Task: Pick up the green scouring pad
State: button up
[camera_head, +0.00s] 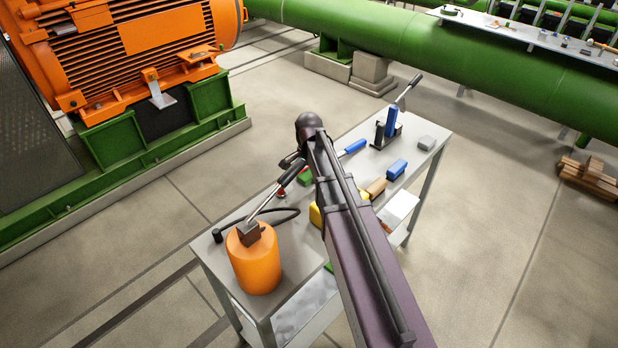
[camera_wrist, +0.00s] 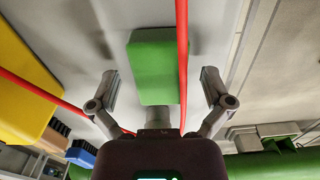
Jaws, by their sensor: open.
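The green scouring pad (camera_wrist: 154,62) is a plain rectangular block on a pale grey surface in the wrist view. My gripper (camera_wrist: 160,74) is open, with one finger to each side of the pad in the picture and visible gaps between. I cannot tell how far the fingertips are above it. In the head view a green piece (camera_head: 305,178), likely the pad, shows beside my arm on the grey table (camera_head: 285,300); my arm hides part of it and the gripper's fingers.
Thin red strips (camera_wrist: 182,45) cross the wrist view, one along the pad's right edge. A yellow block (camera_wrist: 22,85) lies to the left there.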

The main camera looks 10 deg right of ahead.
aim_at(309, 173)
jog(key=c, duration=1)
jog(key=shift+o, duration=0.2)
jog(key=shift+r, duration=0.15)
notch_tip(309, 173, up, 10)
jog(key=p, duration=1)
